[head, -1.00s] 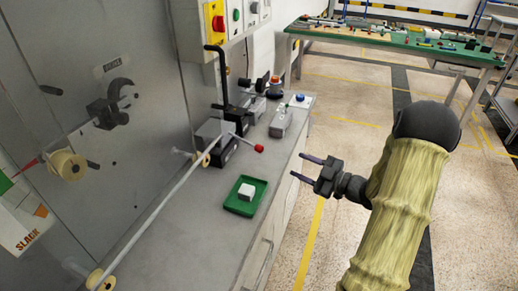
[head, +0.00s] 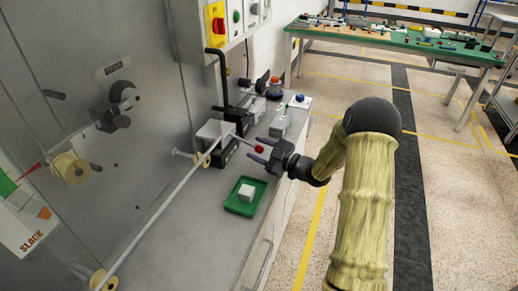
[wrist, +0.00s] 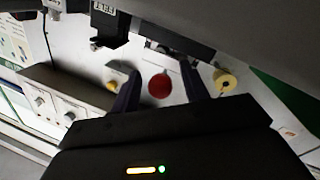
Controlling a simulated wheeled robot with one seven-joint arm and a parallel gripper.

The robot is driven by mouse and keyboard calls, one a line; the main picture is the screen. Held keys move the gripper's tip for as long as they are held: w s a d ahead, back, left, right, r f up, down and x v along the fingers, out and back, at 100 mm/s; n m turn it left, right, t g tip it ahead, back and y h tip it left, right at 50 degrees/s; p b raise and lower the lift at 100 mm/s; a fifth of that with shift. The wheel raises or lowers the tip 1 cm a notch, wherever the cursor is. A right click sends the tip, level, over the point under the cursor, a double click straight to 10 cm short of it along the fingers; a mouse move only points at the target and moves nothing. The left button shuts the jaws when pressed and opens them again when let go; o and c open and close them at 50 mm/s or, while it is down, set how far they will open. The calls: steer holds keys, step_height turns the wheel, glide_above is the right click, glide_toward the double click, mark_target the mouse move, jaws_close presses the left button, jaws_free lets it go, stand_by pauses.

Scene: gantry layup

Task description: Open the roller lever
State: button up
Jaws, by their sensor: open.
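The roller lever is a short thin rod with a red ball knob (head: 259,149), sticking out to the right from a grey block (head: 213,130) on the bench. My gripper (head: 254,148) is open at the knob, its two dark fingers on either side of it in the head view. In the wrist view the red knob (wrist: 159,86) shows between the two fingers, with a gap to each. I cannot tell whether the knob is fully between the fingertips in depth. Most of the lever's rod is hidden in the wrist view.
A green tray (head: 233,208) with a white block (head: 246,191) is just below my gripper. A long grey bar (head: 160,215) with yellow spools runs along the left panel. A tall black handle (head: 222,75) stands behind the block. Open floor lies to the right.

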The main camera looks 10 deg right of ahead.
steer(key=shift+w, duration=0.1)
jaws_close()
steer(key=shift+r, duration=0.1)
